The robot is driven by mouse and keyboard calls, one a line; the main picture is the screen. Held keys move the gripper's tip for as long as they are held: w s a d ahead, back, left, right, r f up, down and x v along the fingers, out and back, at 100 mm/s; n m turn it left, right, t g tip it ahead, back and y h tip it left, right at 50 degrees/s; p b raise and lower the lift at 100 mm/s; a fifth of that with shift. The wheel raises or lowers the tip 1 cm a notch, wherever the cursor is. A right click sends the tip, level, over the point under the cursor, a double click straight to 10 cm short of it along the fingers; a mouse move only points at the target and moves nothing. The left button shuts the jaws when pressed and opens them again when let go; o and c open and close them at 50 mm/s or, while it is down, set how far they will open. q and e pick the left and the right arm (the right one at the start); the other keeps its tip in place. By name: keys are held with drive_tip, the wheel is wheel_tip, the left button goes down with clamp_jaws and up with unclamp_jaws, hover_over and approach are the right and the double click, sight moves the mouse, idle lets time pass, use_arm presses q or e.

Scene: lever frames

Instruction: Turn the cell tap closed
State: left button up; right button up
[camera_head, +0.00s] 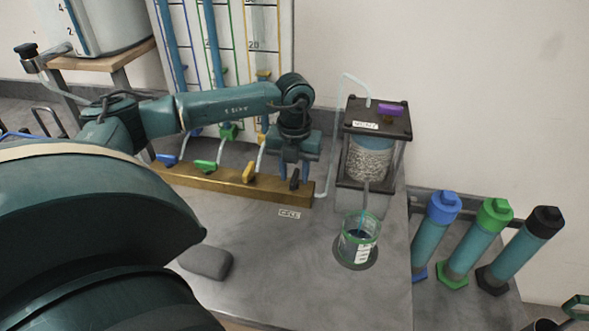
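The cell tap is the black lever (294,181) at the right end of the brass manifold bar (215,185), above a small label (289,214) that seems to read CELL. My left gripper (293,176) points down over this lever. Its two fingers stand apart, one on each side of the lever. Whether they touch it I cannot tell. The gripper body hides part of the tubing and the wall behind. My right gripper is not in view.
Blue (167,159), green (207,166) and yellow (249,173) levers sit left along the bar. Right of it stand a framed cell packed with grains (370,158) and a glass beaker (358,243). Capped cylinders (474,245) stand further right. A grey lump (207,262) lies in front.

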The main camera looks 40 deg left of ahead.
use_arm(q)
drive_tip(key=shift+c, duration=0.5)
drive_tip(key=c, duration=0.6)
clamp_jaws()
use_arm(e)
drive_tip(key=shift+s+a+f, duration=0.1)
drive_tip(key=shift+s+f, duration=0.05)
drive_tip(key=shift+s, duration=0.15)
